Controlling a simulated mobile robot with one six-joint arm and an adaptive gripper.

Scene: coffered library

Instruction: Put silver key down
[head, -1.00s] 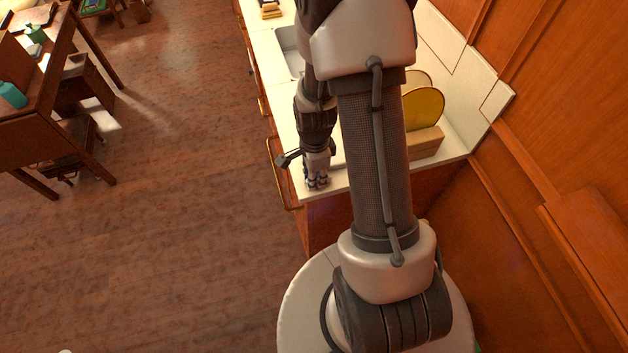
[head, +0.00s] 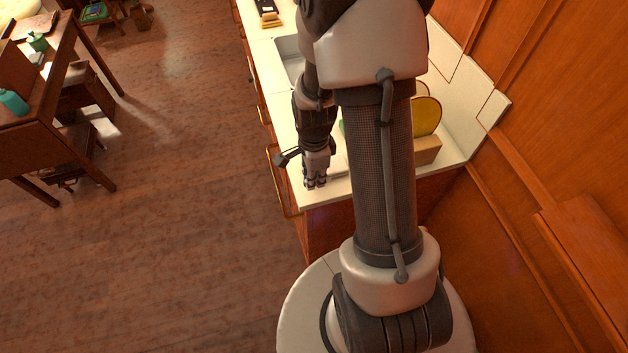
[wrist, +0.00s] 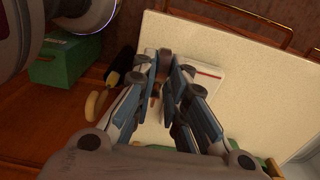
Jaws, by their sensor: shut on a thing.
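My gripper (head: 315,184) is low over the near left end of the pale countertop (head: 335,186), with its fingers pointing down. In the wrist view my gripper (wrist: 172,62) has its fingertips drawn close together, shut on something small. I cannot make out the silver key's shape; the fingers hide most of what they hold. The pale counter surface shows around the fingertips in the wrist view. I cannot tell whether the held thing touches it.
A wooden rack with yellow discs (head: 426,116) stands on the counter, partly behind my arm. A sink (head: 288,60) lies further back. A white slab with a red strip (wrist: 207,74) is beside the fingers. A green box (wrist: 66,60) shows at left.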

